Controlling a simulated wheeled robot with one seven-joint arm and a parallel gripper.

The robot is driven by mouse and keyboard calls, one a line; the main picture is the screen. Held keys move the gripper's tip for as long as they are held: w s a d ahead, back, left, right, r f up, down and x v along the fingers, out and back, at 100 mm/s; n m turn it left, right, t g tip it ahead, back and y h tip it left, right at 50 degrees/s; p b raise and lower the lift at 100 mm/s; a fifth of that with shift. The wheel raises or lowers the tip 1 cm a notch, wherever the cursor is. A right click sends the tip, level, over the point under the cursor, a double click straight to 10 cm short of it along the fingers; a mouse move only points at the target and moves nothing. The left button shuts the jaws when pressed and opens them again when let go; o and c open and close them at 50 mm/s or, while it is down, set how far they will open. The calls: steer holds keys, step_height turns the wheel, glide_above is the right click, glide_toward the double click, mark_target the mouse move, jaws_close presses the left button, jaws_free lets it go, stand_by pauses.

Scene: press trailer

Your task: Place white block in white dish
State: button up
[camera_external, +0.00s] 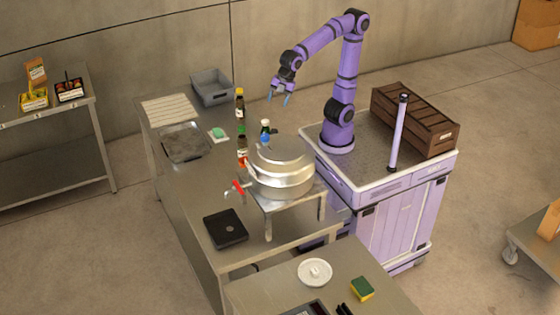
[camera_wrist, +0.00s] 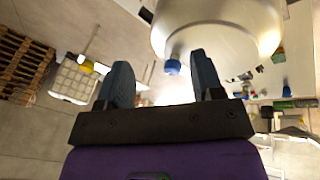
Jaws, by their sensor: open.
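A round white dish (camera_external: 315,272) lies on the front table. A small pale shape sits at its middle; I cannot tell whether this is the white block or part of the dish. No separate white block can be made out clearly elsewhere. My gripper (camera_external: 279,99) is raised high above the back of the long table, far from the dish, with its blue fingers apart and nothing between them. The two fingers also show spread in the wrist view (camera_wrist: 160,68).
A large metal pot (camera_external: 282,167) stands on a raised stand, with several bottles (camera_external: 240,105) beside it. A grey bin (camera_external: 212,88), a metal tray (camera_external: 184,142) and a black scale (camera_external: 225,229) are on the long table. A sponge (camera_external: 362,288) lies near the dish.

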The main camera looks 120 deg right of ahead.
steer(key=s+d+f+m, duration=0.2)
steer(key=s+d+m, duration=0.1)
steer(key=s, duration=0.3)
steer(key=s+d+f+m, duration=0.2)
steer(key=s+d+m, duration=0.1)
steer(key=s, duration=0.3)
steer(key=s+d+f+m+t, duration=0.1)
steer(key=s+d+f+m, duration=0.1)
steer(key=s+d+m, duration=0.2)
steer(key=shift+s+m, duration=0.3)
steer(key=shift+s, duration=1.25)
